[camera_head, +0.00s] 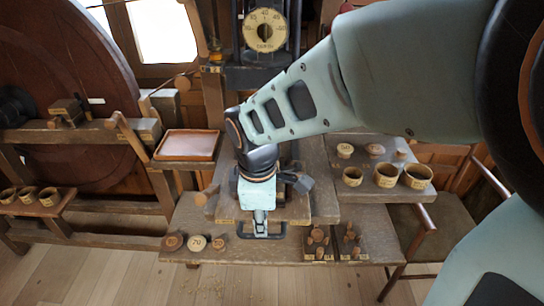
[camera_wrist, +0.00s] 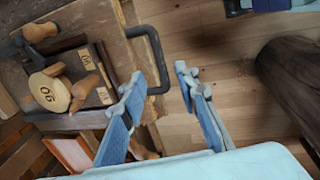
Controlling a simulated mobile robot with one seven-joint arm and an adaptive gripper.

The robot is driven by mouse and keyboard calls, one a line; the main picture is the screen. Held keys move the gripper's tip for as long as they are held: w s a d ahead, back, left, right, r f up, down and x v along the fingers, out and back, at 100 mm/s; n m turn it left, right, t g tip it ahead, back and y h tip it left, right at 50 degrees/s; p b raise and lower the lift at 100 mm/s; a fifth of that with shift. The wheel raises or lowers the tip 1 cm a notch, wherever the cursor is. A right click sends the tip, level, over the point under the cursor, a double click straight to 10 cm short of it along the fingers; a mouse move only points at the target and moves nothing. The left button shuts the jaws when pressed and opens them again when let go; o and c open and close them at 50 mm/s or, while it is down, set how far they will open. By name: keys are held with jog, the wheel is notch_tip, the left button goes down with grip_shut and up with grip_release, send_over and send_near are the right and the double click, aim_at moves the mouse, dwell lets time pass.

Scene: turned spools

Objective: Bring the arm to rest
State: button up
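My arm reaches in from the right in the head view and points down over the workbench (camera_head: 225,250). My gripper (camera_head: 260,222) hangs near the bench's front edge, above or beside a dark metal handle (camera_head: 282,233); the exact gap cannot be told.
Dark blocks with wooden pegs (camera_head: 318,240) stand at the front right. Cups (camera_head: 386,175) stand on a right-hand shelf. A tray (camera_head: 188,146) and a dial (camera_head: 265,30) are behind.

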jog(key=shift+a+r, duration=0.1)
jog(key=shift+r, duration=0.55)
